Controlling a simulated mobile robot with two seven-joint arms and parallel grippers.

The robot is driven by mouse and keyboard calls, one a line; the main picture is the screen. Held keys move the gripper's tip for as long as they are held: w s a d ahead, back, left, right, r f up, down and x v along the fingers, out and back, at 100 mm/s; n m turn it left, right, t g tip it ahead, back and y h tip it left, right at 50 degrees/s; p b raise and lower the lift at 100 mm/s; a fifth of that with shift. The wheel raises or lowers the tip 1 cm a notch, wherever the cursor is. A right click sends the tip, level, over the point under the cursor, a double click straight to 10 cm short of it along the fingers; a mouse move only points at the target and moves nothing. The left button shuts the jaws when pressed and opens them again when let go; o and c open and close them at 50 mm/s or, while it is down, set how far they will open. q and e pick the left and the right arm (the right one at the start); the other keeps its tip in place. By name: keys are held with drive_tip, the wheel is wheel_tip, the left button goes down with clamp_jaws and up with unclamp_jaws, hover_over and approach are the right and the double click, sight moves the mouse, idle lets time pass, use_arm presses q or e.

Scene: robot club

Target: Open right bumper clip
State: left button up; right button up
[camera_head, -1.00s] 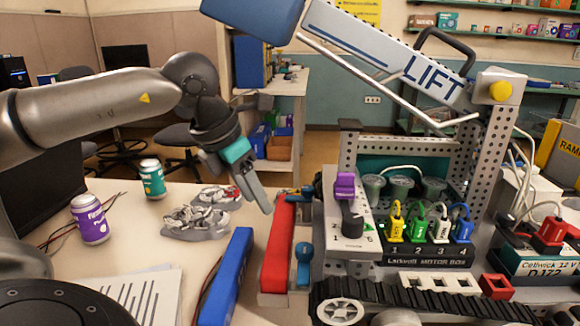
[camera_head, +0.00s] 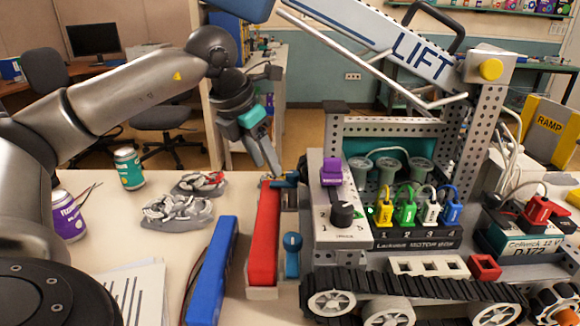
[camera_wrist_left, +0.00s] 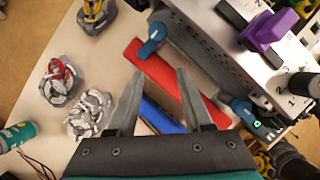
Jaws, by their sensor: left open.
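A red bumper bar (camera_head: 263,235) runs along the left front of the grey robot on the table. A blue far clip (camera_head: 284,183) lies across its far end; in the wrist view it is at the top (camera_wrist_left: 151,40). I cannot tell for certain which is called right. My left gripper (camera_head: 274,168) is open and empty, above the bar's far end by the far clip. In the wrist view its fingertips (camera_wrist_left: 160,74) spread over the bar. My right gripper is not in view.
A blue bar (camera_head: 212,270) lies left of the bumper. Metal wheels (camera_head: 178,212), a green can (camera_head: 129,168) and a purple can (camera_head: 68,216) stand farther left. The switch panel with a purple switch (camera_head: 331,172) and black knob (camera_head: 342,213) rises close to the right.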

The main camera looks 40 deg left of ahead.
use_arm(q)
hover_over(292, 173)
drive_tip(key=s, duration=0.3)
drive_tip(key=b+x, duration=0.1)
drive_tip(key=x, duration=0.2)
drive_tip(key=shift+w+f, duration=0.15)
drive_tip(key=shift+w, duration=0.05)
drive_tip(key=shift+b+x, duration=0.4)
drive_tip(key=shift+x, duration=0.5)
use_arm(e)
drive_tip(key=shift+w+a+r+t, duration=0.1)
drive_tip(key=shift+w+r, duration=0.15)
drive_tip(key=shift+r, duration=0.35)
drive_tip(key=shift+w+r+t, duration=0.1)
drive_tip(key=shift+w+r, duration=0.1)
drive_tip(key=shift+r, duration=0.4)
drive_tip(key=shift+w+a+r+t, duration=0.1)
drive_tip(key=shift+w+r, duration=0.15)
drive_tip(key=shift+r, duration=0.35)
use_arm(q)
drive_tip(key=shift+a, duration=0.1)
clamp_jaws()
